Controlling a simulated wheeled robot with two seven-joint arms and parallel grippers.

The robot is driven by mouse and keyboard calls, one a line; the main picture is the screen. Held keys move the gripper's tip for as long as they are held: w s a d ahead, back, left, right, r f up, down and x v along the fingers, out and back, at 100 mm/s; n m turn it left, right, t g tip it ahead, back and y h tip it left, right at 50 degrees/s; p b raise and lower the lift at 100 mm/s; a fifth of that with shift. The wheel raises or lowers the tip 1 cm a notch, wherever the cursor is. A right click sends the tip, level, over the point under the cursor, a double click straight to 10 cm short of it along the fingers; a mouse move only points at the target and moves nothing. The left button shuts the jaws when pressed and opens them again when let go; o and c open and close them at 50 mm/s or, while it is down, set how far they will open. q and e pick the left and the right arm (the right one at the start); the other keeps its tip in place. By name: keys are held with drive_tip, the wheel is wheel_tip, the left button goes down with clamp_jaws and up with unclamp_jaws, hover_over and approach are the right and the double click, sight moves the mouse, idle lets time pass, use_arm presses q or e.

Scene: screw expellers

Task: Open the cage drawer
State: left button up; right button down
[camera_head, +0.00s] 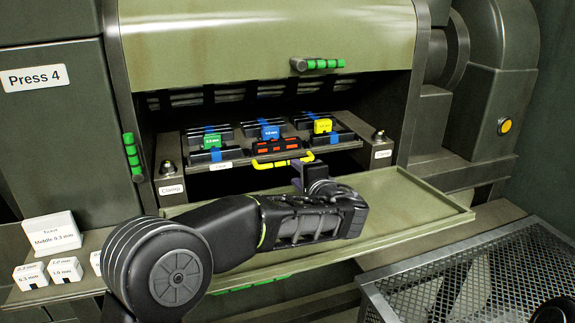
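The cage drawer (346,145) is a dark tray inside the press opening, with a small white label at its front left. Its yellow bar handle (270,165) runs along the front edge, below a row of red blocks. Green, blue and yellow labelled pieces stand on the tray. My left gripper (305,176) reaches in from the lower left, its fingertips at the right end of the yellow handle. I cannot tell whether they touch it or how far apart they are.
Clamps (170,178) (379,145) flank the opening. A raised green cover (265,35) with a green handle hangs above. A wide green tray (420,200) lies below. White blocks and a ticket (52,236) sit at left. A mesh basket (470,275) stands at lower right.

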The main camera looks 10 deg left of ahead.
sight(286, 164)
use_arm(q)
drive_tip(key=p+x, duration=0.1)
drive_tip(key=x, duration=0.6)
drive_tip(key=shift+w+a+p, duration=0.2)
drive_tip(key=shift+w+p, duration=0.05)
drive_tip(key=shift+p, duration=0.15)
clamp_jaws()
idle(1.1)
